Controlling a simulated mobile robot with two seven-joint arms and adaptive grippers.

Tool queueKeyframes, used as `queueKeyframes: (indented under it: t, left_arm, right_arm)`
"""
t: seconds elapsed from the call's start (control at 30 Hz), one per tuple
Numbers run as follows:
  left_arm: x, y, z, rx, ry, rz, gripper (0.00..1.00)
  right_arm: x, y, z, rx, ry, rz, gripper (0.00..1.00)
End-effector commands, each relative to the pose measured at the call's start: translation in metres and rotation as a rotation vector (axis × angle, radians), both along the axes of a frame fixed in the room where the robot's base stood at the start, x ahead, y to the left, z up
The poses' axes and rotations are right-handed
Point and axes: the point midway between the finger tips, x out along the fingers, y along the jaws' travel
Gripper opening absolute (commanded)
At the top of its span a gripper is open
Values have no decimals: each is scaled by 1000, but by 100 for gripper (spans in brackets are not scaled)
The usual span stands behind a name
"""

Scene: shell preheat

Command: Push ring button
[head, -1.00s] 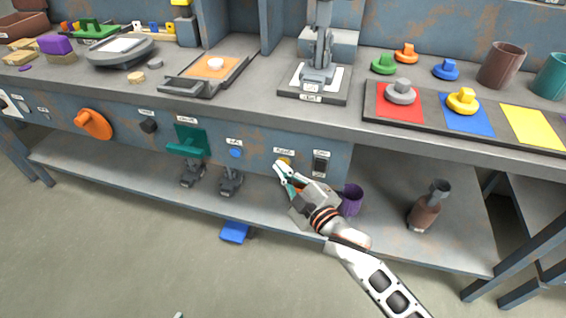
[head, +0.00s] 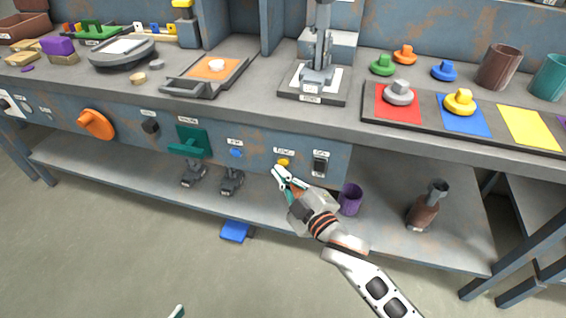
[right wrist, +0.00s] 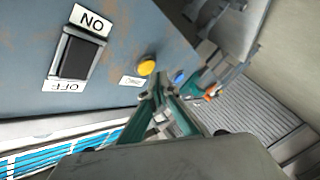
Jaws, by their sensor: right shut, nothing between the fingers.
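A round yellow button (head: 283,162) sits on the blue-grey front panel under a small white label too small to read. It also shows in the right wrist view (right wrist: 147,67). A blue button (head: 236,153) with its own label is to its left; I cannot tell from the labels which one is the ring button. My right gripper (head: 279,173) is shut and empty, its fingertips just below the yellow button and seemingly apart from it. In the right wrist view its fingertips (right wrist: 158,88) point near the button. Only a fingertip of my left gripper (head: 177,312) shows at the bottom edge.
A black ON/OFF rocker switch (head: 320,164) is right of the yellow button. A green lever (head: 189,142) and an orange knob (head: 95,124) are farther left. A purple cup (head: 350,199) and a brown bottle (head: 424,209) stand on the lower shelf (head: 385,235).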

Motion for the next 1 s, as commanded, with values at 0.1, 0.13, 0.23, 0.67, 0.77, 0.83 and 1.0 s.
queueKeyframes:
  t: [0.1,0.13,0.23,0.67,0.77,0.83,1.0]
  left_arm:
    - [2,-1,4,-3,-8,0,66]
    - [2,0,6,-3,-11,0,66]
    - [4,0,11,-2,-20,0,66]
    - [10,0,26,-1,-48,0,66]
    - [10,0,26,0,-48,1,66]
    - [10,0,25,-1,-48,0,66]
    - [10,0,25,0,-47,0,66]
  right_arm:
    - [-3,1,1,1,0,1,0]
    - [-5,2,1,1,0,1,0]
    - [-14,5,2,2,-1,1,0]
    - [-46,15,2,2,-1,0,0]
    - [-48,16,1,0,-1,-1,0]
    - [-48,16,0,0,0,0,0]
    - [-48,16,0,0,0,0,0]
